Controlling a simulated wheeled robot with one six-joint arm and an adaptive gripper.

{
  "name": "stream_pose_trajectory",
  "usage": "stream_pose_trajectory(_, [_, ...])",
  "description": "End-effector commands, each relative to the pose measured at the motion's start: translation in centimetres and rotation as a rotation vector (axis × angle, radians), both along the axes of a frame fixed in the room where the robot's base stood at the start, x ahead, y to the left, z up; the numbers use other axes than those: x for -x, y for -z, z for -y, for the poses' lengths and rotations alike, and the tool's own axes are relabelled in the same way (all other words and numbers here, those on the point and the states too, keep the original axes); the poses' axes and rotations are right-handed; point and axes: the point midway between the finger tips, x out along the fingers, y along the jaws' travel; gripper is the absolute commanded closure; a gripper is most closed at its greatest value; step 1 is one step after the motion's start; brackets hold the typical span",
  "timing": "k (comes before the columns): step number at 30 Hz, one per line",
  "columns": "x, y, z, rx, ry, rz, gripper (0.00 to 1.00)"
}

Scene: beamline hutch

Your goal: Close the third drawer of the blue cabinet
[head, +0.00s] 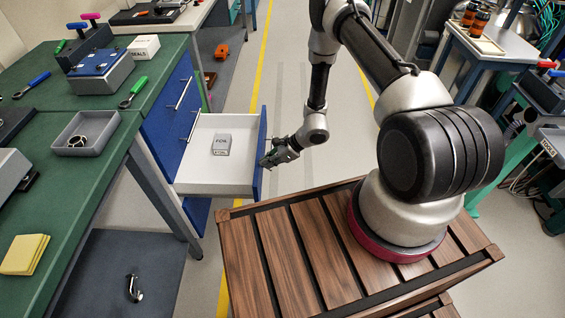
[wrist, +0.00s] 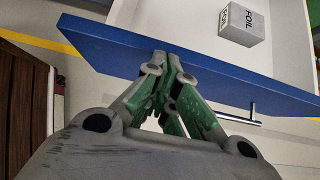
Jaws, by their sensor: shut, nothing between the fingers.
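The blue cabinet (head: 165,125) stands under the green worktop at the left in the head view. One of its drawers (head: 205,185) is pulled out, with a white inside and a blue front; I cannot tell its number for sure. A grey box marked FOIL (head: 222,145) lies in it and also shows in the wrist view (wrist: 242,22). My gripper (head: 268,162) is shut and empty at the outer side of the drawer front. In the wrist view my fingertips (wrist: 167,62) overlap the blue front (wrist: 110,50); whether they touch it is unclear. The drawer's bar handle (wrist: 235,118) is beside them.
Two shut fronts with bar handles (head: 181,93) are above the open drawer. Floor beyond the drawer is clear.

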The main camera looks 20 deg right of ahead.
Motion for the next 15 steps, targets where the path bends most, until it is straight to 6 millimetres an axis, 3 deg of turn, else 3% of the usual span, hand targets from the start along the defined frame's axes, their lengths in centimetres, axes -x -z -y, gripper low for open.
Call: stream_pose_trajectory(15, [-4.4,0.0,-13.9,-0.001,-0.004,0.003,1.0])
